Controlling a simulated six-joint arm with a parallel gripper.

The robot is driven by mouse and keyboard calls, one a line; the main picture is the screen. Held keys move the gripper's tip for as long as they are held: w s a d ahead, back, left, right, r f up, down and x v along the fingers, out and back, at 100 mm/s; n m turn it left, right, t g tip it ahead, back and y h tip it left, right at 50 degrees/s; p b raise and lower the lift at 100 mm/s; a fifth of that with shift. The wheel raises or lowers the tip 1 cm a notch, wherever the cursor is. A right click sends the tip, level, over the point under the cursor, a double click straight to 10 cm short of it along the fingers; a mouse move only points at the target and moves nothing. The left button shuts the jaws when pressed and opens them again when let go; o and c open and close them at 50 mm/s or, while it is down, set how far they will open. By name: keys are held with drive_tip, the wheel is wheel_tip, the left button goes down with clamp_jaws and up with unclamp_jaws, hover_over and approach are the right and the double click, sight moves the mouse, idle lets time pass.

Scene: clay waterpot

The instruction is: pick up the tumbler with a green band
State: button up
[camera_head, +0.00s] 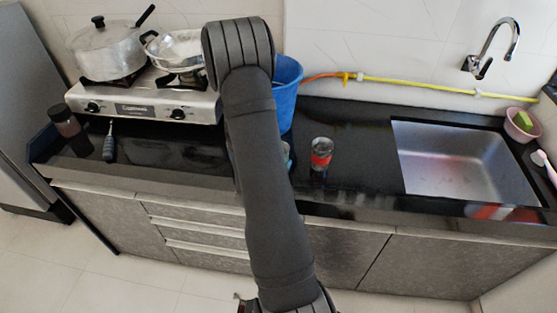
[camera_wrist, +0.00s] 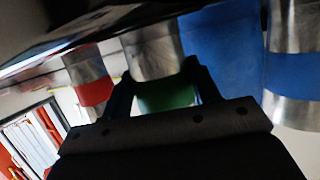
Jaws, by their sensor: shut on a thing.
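The tumbler with a green band (camera_wrist: 165,96) is a metal cup between the two fingers of my gripper (camera_wrist: 160,72) in the wrist view. My gripper is shut on it around the band. Its metal part shows beyond the fingers. My arm hides this tumbler and the gripper in the head view. I cannot tell whether the tumbler touches the counter.
A red-banded tumbler (camera_head: 321,156) stands on the black counter (camera_head: 355,160); it also shows in the wrist view (camera_wrist: 93,85). A blue-banded tumbler (camera_wrist: 293,70) is close on the right there. A blue bucket (camera_head: 287,90), stove (camera_head: 150,100) and sink (camera_head: 460,160) surround the area.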

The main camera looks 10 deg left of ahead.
drive_tip(key=shift+r, duration=0.1)
drive_tip(key=shift+r, duration=0.4)
wheel_tip(320, 180, up, 3)
drive_tip(key=s+d+r, duration=0.1)
drive_tip(key=d+r, duration=0.1)
drive_tip(key=d, duration=0.1)
drive_tip(key=s+d+r, duration=0.1)
drive_tip(key=d+r, duration=0.1)
drive_tip(key=d, duration=0.2)
drive_tip(key=s+d+r, duration=0.1)
drive_tip(key=d+r, duration=0.2)
drive_tip(key=d, duration=0.1)
drive_tip(key=shift+s, duration=0.4)
